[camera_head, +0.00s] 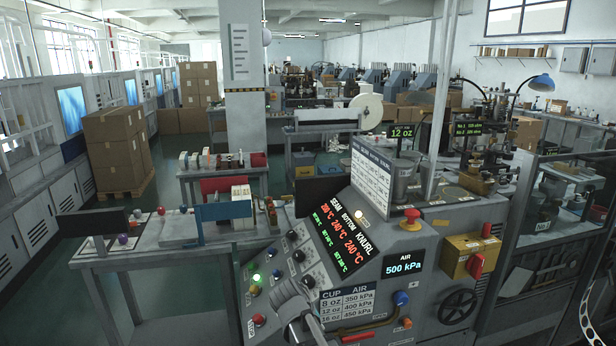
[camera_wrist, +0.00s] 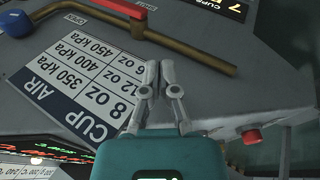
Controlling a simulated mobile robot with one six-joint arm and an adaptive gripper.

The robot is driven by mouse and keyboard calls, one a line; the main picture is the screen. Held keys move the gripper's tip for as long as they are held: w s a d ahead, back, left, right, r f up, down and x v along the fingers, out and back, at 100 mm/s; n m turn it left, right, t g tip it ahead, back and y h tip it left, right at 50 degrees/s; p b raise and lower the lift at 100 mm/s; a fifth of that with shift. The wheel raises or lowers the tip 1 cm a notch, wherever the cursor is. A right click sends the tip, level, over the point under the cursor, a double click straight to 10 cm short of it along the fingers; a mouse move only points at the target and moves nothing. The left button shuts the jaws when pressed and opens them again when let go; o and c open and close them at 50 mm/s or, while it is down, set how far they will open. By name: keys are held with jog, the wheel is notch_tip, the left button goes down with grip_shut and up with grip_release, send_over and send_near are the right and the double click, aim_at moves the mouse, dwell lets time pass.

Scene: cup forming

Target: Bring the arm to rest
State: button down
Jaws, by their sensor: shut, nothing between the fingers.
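My gripper (camera_wrist: 158,72) is shut and empty in the wrist view, its two grey fingertips close together. It is in front of the grey machine's face, over the edge of the CUP/AIR label (camera_wrist: 75,80). I cannot tell the gap to the surface. In the head view, part of my arm covers the lower middle of the machine, left of the same label (camera_head: 348,301).
The console has a temperature display (camera_head: 340,234), an air display reading 500 kPa (camera_head: 404,264), a red mushroom button (camera_head: 411,215) and a black handwheel (camera_head: 458,306). A brass pipe (camera_wrist: 165,38) runs near the fingertips. A red button (camera_wrist: 251,136) sticks out at right. A grey table (camera_head: 165,243) stands left.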

jog(key=s+d+f+m+g+y+b, duration=0.1)
jog(key=s+d+f+m+y, duration=0.1)
jog(key=s+d, duration=0.4)
jog(key=s+d+f+m+g+y+b, duration=0.1)
jog(key=s+d+f+m+g+y, duration=0.1)
jog(key=s+d, duration=0.4)
jog(key=shift+s+d+f+m+y, duration=0.15)
jog(key=shift+d+f+m+y, duration=0.35)
jog(key=shift+d, duration=0.65)
jog(key=shift+f, duration=0.1)
